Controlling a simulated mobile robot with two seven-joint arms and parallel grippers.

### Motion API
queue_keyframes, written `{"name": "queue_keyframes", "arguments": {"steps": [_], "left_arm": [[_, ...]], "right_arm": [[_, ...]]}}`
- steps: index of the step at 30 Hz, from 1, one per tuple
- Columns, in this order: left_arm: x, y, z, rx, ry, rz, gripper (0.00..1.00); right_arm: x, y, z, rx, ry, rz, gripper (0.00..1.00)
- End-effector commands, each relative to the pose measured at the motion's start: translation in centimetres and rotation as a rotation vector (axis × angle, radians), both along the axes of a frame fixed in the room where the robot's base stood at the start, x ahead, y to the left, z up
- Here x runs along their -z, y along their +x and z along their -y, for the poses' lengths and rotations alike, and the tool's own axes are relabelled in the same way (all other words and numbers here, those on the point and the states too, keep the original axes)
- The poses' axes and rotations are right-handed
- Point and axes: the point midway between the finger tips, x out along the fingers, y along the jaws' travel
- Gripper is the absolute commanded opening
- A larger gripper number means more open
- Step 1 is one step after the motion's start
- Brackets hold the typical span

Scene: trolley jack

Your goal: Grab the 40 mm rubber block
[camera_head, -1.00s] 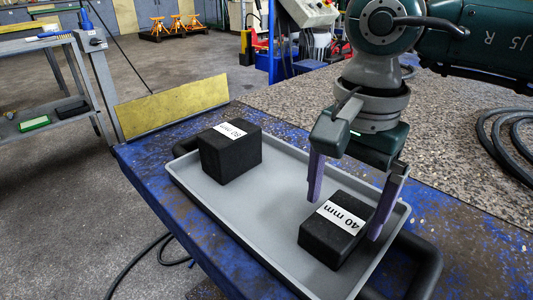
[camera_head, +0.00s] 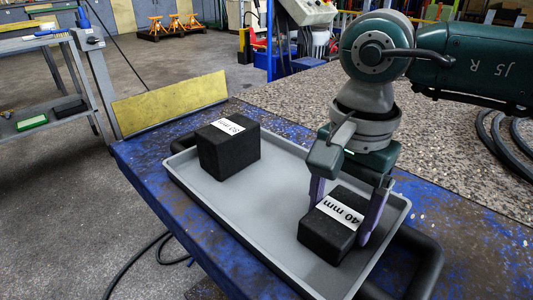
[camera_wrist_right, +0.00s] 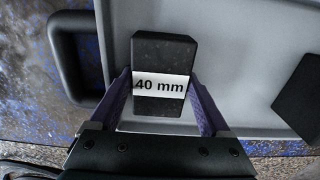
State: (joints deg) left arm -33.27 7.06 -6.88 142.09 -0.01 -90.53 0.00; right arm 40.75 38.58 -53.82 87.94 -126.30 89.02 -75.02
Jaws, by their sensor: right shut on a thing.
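The 40 mm rubber block (camera_head: 325,239) is black with a white "40 mm" label and sits in the near right part of the grey tray (camera_head: 277,262). My right gripper (camera_head: 342,220) is lowered around it, one purple finger on each side, and is shut on it. The right wrist view shows the block (camera_wrist_right: 163,55) between the fingertips of the gripper (camera_wrist_right: 160,92), with the label facing the camera. The block appears to rest on the tray floor. My left gripper is not in view.
A larger black block labelled 80 mm (camera_head: 229,153) stands in the left part of the tray. The tray has a raised rim and a black handle (camera_head: 425,262). A yellow board (camera_head: 170,103) stands along the blue table's far left edge. Coiled black hose (camera_head: 505,135) lies at right.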

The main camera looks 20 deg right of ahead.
Motion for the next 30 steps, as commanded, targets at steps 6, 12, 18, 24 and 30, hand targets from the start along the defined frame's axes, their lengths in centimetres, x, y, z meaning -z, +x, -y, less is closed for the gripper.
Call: {"name": "queue_keyframes", "arguments": {"steps": [6, 12, 18, 24, 30], "left_arm": [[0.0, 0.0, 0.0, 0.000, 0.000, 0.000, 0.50], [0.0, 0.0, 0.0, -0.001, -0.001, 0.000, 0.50], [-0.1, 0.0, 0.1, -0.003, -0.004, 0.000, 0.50], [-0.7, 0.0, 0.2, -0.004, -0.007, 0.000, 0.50], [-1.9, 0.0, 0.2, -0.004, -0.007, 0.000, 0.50]], "right_arm": [[0.0, 0.0, 0.0, 0.000, 0.000, 0.000, 0.17], [-0.1, 0.1, 0.0, 0.000, 0.001, 0.002, 0.02], [-0.3, 0.1, 0.0, 0.000, 0.001, 0.002, 0.02], [-2.2, 0.1, 0.0, 0.000, 0.001, 0.004, 0.02], [-6.9, 0.2, 0.0, -0.001, 0.000, 0.009, 0.02]]}}
